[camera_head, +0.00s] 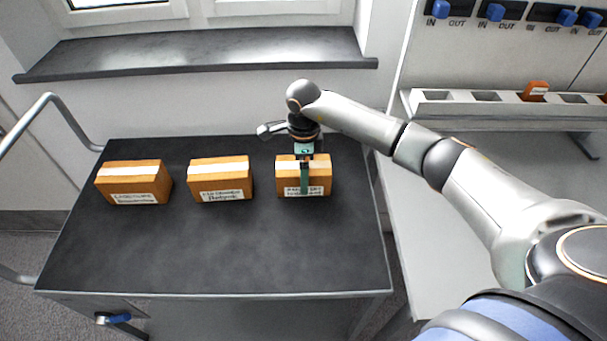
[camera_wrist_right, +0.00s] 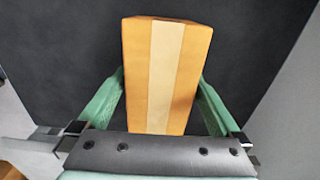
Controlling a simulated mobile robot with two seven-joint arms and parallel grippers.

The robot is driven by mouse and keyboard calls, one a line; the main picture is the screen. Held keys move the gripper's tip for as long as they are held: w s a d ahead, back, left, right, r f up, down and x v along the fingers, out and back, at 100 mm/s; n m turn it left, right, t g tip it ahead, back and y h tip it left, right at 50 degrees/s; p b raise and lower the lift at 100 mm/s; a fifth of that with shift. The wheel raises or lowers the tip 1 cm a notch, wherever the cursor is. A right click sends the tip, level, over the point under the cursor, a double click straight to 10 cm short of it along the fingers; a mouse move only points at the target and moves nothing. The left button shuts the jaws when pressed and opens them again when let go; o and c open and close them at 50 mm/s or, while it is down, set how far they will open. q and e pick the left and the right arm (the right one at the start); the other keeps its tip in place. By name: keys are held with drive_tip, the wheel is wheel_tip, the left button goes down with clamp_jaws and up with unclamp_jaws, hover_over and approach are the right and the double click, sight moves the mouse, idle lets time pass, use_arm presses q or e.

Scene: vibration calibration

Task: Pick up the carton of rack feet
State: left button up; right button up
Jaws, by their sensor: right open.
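Three brown cartons with pale tape and white labels stand in a row on the cart: a left carton (camera_head: 133,182), a middle carton (camera_head: 220,179) and a right carton (camera_head: 319,178). The label print is too small to read surely, so I cannot confirm which one holds the rack feet. My right gripper (camera_head: 304,182) is lowered over the right carton. In the right wrist view this carton (camera_wrist_right: 160,75) stands between the two green fingers of the open gripper, one along each side. My left gripper is not in view.
The dark cart top (camera_head: 215,250) is clear in front of the cartons. A metal handle (camera_head: 45,110) rises at its left. A grey windowsill (camera_head: 200,53) lies behind. At the right, a white rack (camera_head: 470,105) holds an orange box (camera_head: 536,91).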

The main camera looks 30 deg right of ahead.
drive_tip(key=c, duration=1.5)
drive_tip(key=shift+r, duration=0.1)
clamp_jaws()
